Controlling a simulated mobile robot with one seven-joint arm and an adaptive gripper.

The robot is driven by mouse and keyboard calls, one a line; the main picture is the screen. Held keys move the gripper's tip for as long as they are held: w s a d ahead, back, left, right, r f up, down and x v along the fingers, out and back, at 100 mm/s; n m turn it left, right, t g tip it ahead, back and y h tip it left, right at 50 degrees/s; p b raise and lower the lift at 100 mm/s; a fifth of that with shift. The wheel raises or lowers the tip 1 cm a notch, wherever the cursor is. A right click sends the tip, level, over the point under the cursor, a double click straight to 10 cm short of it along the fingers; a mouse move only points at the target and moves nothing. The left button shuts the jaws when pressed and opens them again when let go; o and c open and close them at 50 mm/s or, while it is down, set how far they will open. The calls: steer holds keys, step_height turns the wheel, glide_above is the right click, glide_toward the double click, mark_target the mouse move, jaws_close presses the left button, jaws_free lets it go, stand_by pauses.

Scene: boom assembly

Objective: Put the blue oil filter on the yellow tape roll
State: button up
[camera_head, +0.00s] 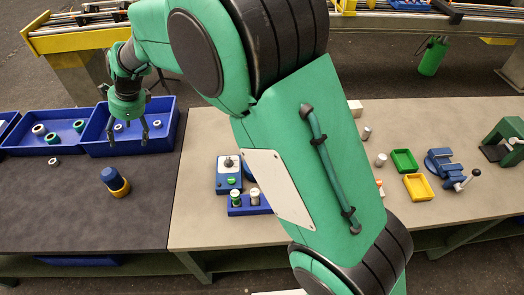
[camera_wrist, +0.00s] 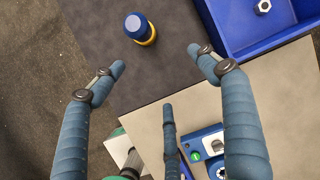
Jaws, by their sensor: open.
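The blue oil filter (camera_head: 109,175) stands on the yellow tape roll (camera_head: 121,189) on the dark mat at the left. In the wrist view the filter (camera_wrist: 136,22) shows its pale round top, with the yellow roll (camera_wrist: 149,38) partly hidden beneath it. Whether the filter rests on the roll's top or sits down inside its hole, I cannot tell. My gripper (camera_head: 129,138) is open and empty, over the front part of a blue bin and behind the filter. Its spread fingers (camera_wrist: 160,75) also show in the wrist view, apart from the filter.
The blue bin (camera_head: 172,122) holds small round parts. A second blue bin (camera_head: 12,150) beside it holds rings. A nut (camera_head: 54,161) lies on the mat. A blue control box (camera_head: 229,181) stands to the right. The mat's front is clear.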

steer(key=s+d+r+n+t, duration=0.15)
steer(key=d+r, duration=0.45)
steer(key=d, duration=0.6)
steer(key=s+d+r+n+h, duration=0.1)
steer(key=s+d+r+n, duration=0.35)
steer(key=d, duration=0.75)
steer(key=s+d+r+n+t, duration=0.1)
steer(key=d+r, duration=0.7)
steer(key=d, duration=0.4)
steer(key=s+d+f+n+t+h, duration=0.2)
steer(key=s+d+n, duration=0.5)
steer(key=s+d, duration=1.6)
steer(key=shift+d+f+n+h, duration=0.15)
steer(key=shift+d+n+h, duration=0.25)
steer(key=shift+d+h, duration=0.3)
steer(key=shift+s+t, duration=0.1)
steer(key=shift+t, duration=0.15)
